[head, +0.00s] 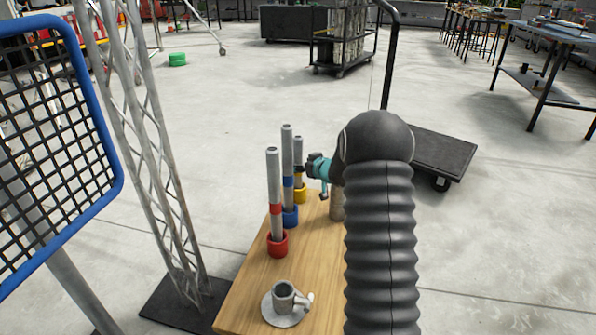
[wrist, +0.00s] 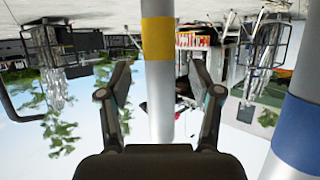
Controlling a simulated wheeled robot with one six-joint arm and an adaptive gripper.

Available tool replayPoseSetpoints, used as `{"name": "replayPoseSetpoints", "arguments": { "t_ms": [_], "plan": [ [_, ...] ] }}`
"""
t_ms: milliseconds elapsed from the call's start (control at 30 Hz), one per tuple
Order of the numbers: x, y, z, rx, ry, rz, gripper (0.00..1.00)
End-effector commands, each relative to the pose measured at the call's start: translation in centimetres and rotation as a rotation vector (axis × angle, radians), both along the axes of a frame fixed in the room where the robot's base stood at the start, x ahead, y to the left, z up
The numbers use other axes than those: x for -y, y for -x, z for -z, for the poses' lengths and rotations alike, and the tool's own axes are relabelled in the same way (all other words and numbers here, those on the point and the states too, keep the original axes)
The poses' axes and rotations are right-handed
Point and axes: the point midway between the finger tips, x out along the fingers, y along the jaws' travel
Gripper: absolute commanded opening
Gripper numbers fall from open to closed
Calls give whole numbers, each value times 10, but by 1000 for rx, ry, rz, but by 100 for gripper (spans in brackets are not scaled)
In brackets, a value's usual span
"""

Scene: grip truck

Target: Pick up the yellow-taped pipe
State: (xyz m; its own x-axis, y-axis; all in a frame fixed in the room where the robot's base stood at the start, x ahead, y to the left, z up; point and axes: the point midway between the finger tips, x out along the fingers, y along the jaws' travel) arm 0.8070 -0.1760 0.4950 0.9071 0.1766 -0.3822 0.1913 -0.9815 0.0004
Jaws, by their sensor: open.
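The yellow-taped pipe (head: 298,147) is grey and stands upright in a yellow cup (head: 300,194) at the far end of a wooden table. In the wrist view the yellow-taped pipe (wrist: 158,85) rises between my two fingers, with its yellow band towards the top of the picture. My gripper (head: 318,170) is open and lies level beside this pipe, to its right in the head view. A gap shows on both sides between the fingers and the pipe. How deep the pipe sits between the fingers is hard to tell.
A blue-taped pipe (head: 287,155) and a red-taped pipe (head: 274,185) stand upright nearer on the wooden table (head: 245,290). The blue-taped pipe (wrist: 297,130) is close on the right in the wrist view. A grey mug (head: 284,297) sits on a saucer. A lattice post (head: 150,150) stands left.

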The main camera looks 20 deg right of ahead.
Motion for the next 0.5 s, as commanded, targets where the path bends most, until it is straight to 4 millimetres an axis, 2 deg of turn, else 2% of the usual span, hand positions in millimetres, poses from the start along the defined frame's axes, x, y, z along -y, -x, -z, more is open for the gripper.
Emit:
{"name": "replayPoseSetpoints", "arguments": {
  "t_ms": [200,500],
  "plan": [
    [-5,-26,11,0,1,-1,64],
    [-5,-30,13,-1,0,0,64]
  ]
}}
